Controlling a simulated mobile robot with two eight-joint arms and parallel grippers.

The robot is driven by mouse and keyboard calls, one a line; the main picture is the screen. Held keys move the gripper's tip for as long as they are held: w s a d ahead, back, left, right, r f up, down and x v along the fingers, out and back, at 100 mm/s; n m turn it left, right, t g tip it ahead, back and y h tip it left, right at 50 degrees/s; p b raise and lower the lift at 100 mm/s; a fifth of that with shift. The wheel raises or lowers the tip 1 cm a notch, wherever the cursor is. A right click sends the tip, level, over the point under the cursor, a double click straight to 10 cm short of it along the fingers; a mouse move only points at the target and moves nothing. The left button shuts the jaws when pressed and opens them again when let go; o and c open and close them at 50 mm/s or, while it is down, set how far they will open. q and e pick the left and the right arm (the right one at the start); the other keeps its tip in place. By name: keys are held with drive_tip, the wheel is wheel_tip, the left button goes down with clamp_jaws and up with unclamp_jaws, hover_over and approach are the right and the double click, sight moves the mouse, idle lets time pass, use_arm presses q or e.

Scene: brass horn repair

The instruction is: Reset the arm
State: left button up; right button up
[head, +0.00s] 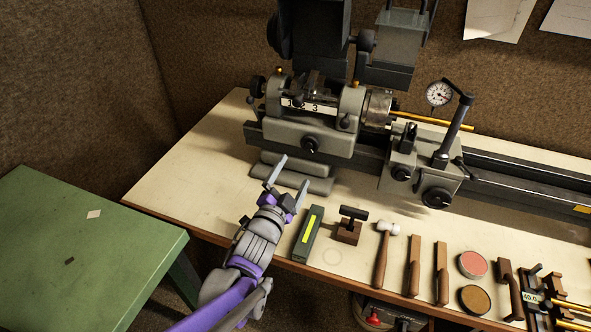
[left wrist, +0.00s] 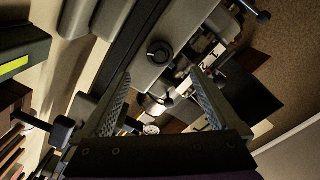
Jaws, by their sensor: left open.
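My left gripper (head: 286,179) is open and empty above the front of the bench, in front of the lathe's grey base. Its arm comes in from the lower left. In the left wrist view its two fingers (left wrist: 163,105) stand apart with nothing between them, and the lathe lies beyond. My right gripper is in neither view.
The lathe (head: 310,135) with a dial gauge (head: 439,94) fills the back of the bench (head: 190,190). A green box (head: 307,234), a wooden block with a black handle (head: 349,226), a hammer (head: 384,250) and two round tins (head: 472,265) line the front. A green table (head: 80,250) stands left.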

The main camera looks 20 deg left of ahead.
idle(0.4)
use_arm(q)
drive_tip(key=s+f+n+g, duration=0.1)
drive_tip(key=s+n+g, duration=0.1)
drive_tip(key=s, duration=0.1)
drive_tip(key=s+a+f+n+g+y+p, duration=0.1)
drive_tip(key=s+f+n+g, duration=0.1)
drive_tip(key=s, duration=0.2)
drive_tip(key=s+a+f+n+g, duration=0.1)
drive_tip(key=s+f+n+g, duration=0.1)
drive_tip(key=s, duration=0.1)
drive_tip(key=shift+s+g+y+p, duration=0.25)
drive_tip(key=shift+g+y+p, duration=0.05)
drive_tip(key=shift+y+p, duration=0.1)
drive_tip(key=s+d+f+n+g, duration=0.1)
drive_tip(key=s+f+n+g, duration=0.1)
drive_tip(key=s, duration=0.5)
drive_tip(key=s+d+f+n+g+h+p, duration=0.1)
drive_tip(key=s+f+n+g, duration=0.1)
drive_tip(key=s, duration=0.5)
drive_tip(key=shift+d+f+g, duration=0.2)
drive_tip(key=shift+f+g, duration=0.25)
drive_tip(key=shift+g, duration=0.55)
drive_tip(key=shift+s, duration=0.1)
